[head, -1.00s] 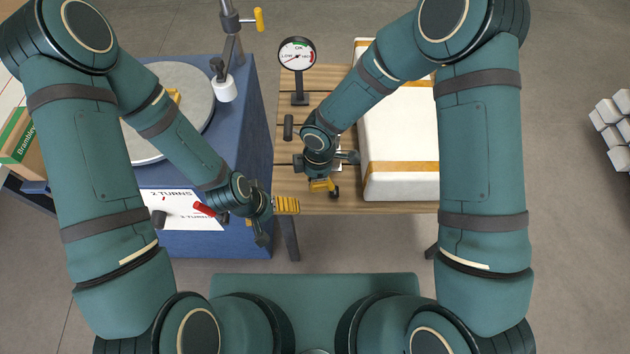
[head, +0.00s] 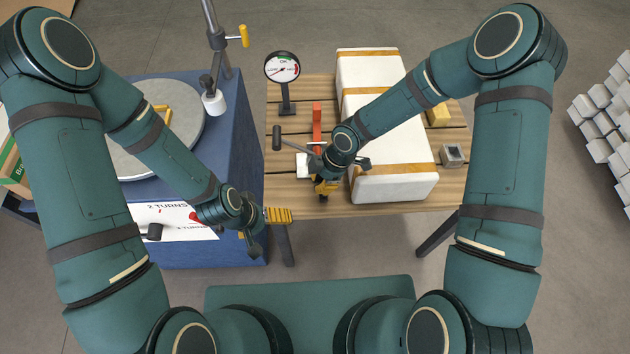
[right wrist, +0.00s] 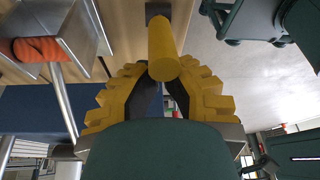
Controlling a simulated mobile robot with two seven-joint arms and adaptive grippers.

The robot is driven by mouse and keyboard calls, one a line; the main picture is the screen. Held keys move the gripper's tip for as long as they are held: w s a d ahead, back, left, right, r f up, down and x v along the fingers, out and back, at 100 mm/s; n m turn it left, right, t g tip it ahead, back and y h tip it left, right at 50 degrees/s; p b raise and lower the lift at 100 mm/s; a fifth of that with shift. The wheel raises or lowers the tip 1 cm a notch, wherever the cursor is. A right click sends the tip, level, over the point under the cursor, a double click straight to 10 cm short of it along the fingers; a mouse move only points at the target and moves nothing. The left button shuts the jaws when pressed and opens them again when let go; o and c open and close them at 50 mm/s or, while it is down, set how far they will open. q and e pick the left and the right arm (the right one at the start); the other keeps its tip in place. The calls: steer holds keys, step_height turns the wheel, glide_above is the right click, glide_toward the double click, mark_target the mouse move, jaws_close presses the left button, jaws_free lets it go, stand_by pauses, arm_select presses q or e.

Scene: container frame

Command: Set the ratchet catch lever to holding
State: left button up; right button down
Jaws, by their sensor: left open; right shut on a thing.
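My right gripper (head: 323,188) is at the front left of the wooden table, just left of the white strapped block. In the right wrist view its yellow fingers (right wrist: 160,92) are shut around a round yellow grip (right wrist: 163,50), apparently the catch lever's handle. The lever's body and setting are hidden by the gripper. An orange strap (head: 317,118) runs back from there, and a grey arm with a dark knob (head: 276,138) sticks out to the left. My left gripper (head: 278,214) is open and empty, in front of the blue cabinet's right edge, away from the lever.
A dial gauge (head: 282,68) stands on the back left of the wooden table (head: 455,190). The white block (head: 395,187) fills its middle. The blue cabinet (head: 240,150) with a grey turntable (head: 190,110) stands at left. An orange roll (right wrist: 38,49) sits in a metal frame beside my right gripper.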

steer(key=shift+d, duration=0.45)
arm_select(q)
steer(key=shift+r, duration=0.1)
arm_select(e)
steer(key=shift+d, duration=0.15)
steer(key=shift+a+r, duration=0.15)
steer(key=shift+a, duration=0.15)
steer(key=v, duration=0.3)
steer(key=p+v, duration=0.1)
steer(key=v, duration=0.1)
steer(key=p+v, duration=0.1)
steer(key=v, duration=0.2)
steer(key=shift+s+r, duration=0.35)
arm_select(q)
steer(key=shift+v, duration=1.25)
arm_select(e)
steer(key=shift+d+r, duration=0.3)
steer(key=shift+d, duration=0.05)
arm_select(q)
steer(key=shift+s+a, duration=0.1)
